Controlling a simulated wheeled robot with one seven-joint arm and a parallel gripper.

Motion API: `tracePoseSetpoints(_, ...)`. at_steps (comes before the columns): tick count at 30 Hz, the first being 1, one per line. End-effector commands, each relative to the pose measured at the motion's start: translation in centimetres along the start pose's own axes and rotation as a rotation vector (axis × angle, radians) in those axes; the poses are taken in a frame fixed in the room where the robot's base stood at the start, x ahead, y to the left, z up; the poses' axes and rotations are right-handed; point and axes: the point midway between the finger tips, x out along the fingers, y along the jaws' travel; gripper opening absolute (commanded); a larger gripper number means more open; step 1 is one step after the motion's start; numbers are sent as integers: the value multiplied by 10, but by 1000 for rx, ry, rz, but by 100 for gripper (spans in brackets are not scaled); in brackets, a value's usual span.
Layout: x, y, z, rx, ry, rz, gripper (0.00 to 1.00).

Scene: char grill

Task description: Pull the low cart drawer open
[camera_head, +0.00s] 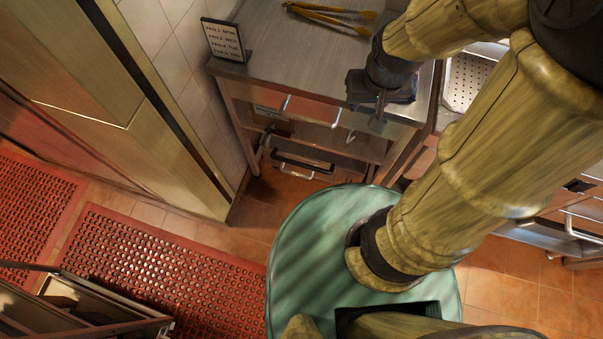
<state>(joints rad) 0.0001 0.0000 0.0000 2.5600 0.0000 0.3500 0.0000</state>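The steel cart (285,45) stands at the top middle, seen from above at a slant. Its low drawer (310,164) shows as a dark front near the floor, with a pale bar handle (296,173) on it. Whether the low drawer is fully shut is hard to tell. My gripper (378,115) hangs over the right front edge of the cart top, above and to the right of the low drawer and apart from its handle. Its fingers are small and dark, and their opening cannot be made out. My arm covers the cart's right side.
Yellow tongs (330,15) and a lettered sign (224,39) are on the cart top. A red perforated mat (165,262) lies left on the tiled floor. A dark-framed object (90,305) stands at the lower left.

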Motion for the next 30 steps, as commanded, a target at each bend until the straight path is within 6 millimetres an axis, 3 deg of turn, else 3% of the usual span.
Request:
tracePoseSetpoints(9, 1, 0, 0, 0, 0, 0, 38)
tracePoseSetpoints(14, 18, 0, 4, 0, 0, 0, 38)
tracePoseSetpoints(30, 148, 0, 35, 0, 0, 0, 38)
